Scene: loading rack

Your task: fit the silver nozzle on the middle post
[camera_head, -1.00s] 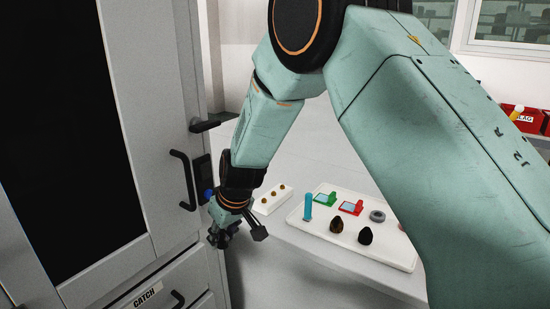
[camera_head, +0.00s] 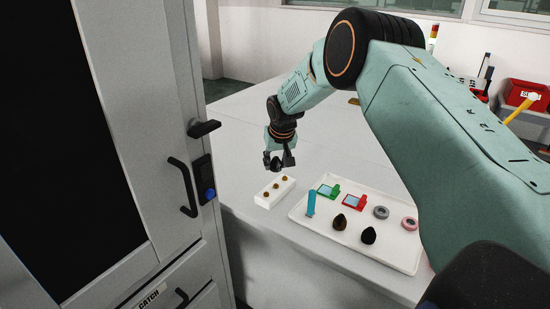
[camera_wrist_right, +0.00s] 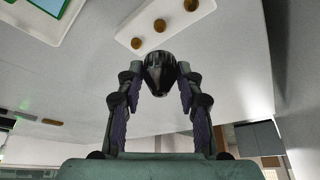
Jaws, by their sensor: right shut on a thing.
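My right gripper (camera_head: 280,158) is shut on a dark, shiny nozzle, the silver nozzle (camera_wrist_right: 160,74), which shows between the fingers in the right wrist view. The gripper is above and just behind the white block (camera_head: 263,202) in the head view. The block carries three brass posts in a row. The middle post (camera_head: 276,187) is bare, and it also shows in the right wrist view (camera_wrist_right: 159,25). The nozzle is close to the block's edge there; the height gap cannot be told. My left gripper is not in view.
A cabinet with a door handle (camera_head: 183,187) stands at left. The table behind the block is clear.

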